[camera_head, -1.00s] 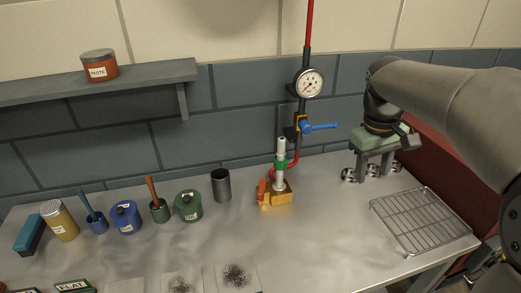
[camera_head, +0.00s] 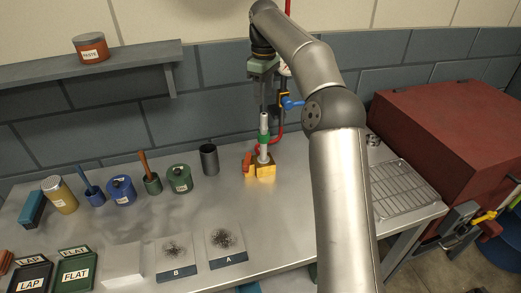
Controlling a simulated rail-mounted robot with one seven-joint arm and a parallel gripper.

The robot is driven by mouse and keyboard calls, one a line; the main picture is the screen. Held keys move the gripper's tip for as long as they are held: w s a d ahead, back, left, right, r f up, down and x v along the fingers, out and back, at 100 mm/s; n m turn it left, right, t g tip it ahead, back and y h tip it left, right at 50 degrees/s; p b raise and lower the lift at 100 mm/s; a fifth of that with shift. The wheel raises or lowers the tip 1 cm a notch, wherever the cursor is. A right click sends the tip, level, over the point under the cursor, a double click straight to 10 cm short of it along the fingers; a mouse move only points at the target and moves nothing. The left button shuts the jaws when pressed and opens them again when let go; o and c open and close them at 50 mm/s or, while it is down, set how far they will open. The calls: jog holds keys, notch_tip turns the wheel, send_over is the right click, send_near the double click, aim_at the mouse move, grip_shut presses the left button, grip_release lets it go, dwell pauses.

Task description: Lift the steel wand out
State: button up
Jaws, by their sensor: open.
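An orange part (camera_head: 248,163) sits at the block's left side. My gripper (camera_head: 268,104) points down just above the wand's top, with its green-grey body near the wall. Its jaws are open and appear empty. I cannot tell from this view whether the fingers line up with the wand in depth. The wand's lower end is hidden in the block.
A red hose and blue-handled valve (camera_head: 290,103) are close behind my gripper, with the gauge partly hidden. A dark cup (camera_head: 209,159) stands left of the block. A wire rack (camera_head: 402,190) lies at right, beside a red cabinet (camera_head: 450,130). Bench space before the block is clear.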

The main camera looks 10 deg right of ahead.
aim_at(264, 114)
notch_tip(264, 114, down, 6)
jog(key=shift+f, duration=0.1)
jog(key=f, duration=0.2)
jog(key=f+p, duration=0.1)
jog(key=f, duration=0.1)
jog(key=shift+w+d, duration=0.1)
jog(key=shift+w, duration=0.25)
jog(key=shift+f, duration=0.65)
grip_shut()
